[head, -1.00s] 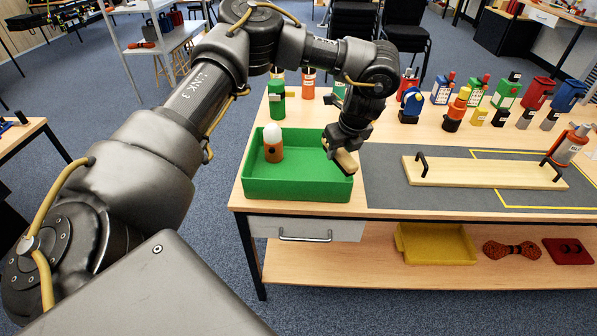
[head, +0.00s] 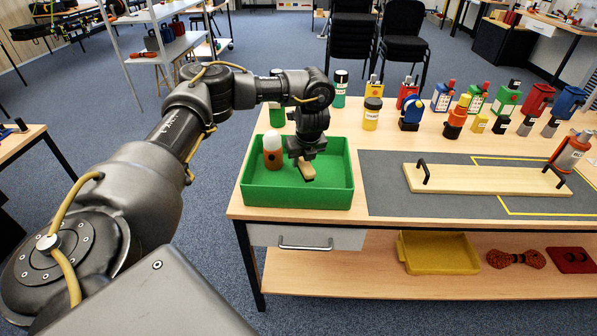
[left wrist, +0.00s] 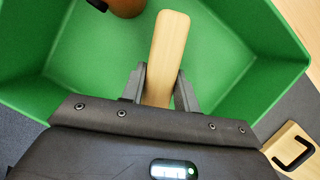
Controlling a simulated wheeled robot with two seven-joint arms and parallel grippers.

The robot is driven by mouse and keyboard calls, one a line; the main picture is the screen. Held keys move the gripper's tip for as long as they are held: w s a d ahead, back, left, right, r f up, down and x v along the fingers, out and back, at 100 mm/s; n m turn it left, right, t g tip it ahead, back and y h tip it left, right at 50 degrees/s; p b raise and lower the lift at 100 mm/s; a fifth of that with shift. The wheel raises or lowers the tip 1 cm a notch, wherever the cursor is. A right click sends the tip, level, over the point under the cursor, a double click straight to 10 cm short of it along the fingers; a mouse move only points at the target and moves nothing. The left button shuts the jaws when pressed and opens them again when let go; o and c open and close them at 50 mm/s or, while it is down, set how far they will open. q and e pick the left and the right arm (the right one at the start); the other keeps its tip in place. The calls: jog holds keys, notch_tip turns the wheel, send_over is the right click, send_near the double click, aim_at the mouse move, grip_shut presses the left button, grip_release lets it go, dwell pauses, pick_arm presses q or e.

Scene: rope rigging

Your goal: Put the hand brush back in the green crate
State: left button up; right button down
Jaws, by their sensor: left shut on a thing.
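The green crate (head: 297,197) stands at the left end of the table. My left gripper (head: 303,158) is over the crate's inside, pointing down, and is shut on the hand brush (head: 307,172). Only the brush's pale wooden part shows in the head view. In the left wrist view, the brush (left wrist: 169,45) is a long pale wooden bar between the fingers (left wrist: 160,88), with green crate floor and walls (left wrist: 285,75) around it. The brush's bristles are hidden. I cannot tell whether the brush touches the crate floor. My right gripper is not in view.
A brown-orange bottle with a white top (head: 273,152) stands in the crate, left of my gripper. A wooden board with two black handles (head: 487,180) lies on the grey mat (head: 390,200) at right. Several bottles and containers line the table's back.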

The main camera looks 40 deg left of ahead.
aim_at(299, 169)
pick_arm(q)
jog(key=shift+a+f, duration=0.3)
jog(key=shift+a, duration=0.05)
jog(key=shift+a+f, duration=0.25)
jog(key=shift+f, duration=0.1)
notch_tip(299, 169, down, 3)
jog(key=shift+a+f, duration=0.15)
jog(key=shift+f, duration=0.05)
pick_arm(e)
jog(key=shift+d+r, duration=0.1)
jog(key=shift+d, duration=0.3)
pick_arm(q)
jog(key=o, duration=0.9)
